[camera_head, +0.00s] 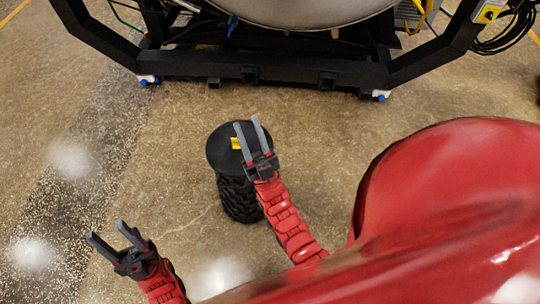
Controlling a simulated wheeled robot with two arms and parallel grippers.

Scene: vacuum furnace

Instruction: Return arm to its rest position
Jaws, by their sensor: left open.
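My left gripper (106,230) is at the lower left, over bare floor. Its two grey fingers are apart and nothing is between them. My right gripper (247,120) is near the middle of the view, in front of the round black top of a stand from this angle. Its fingers are also apart, and I see nothing held in them. I cannot tell its height above the stand. Both red forearms show in part, and my red body covers the lower right.
The black stand (217,152) has a ribbed column and a small yellow item (236,143) on top, partly behind a right finger. The furnace's black frame (290,70) crosses the top, with a grey vessel (300,10) above. Concrete floor (330,130) between is clear.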

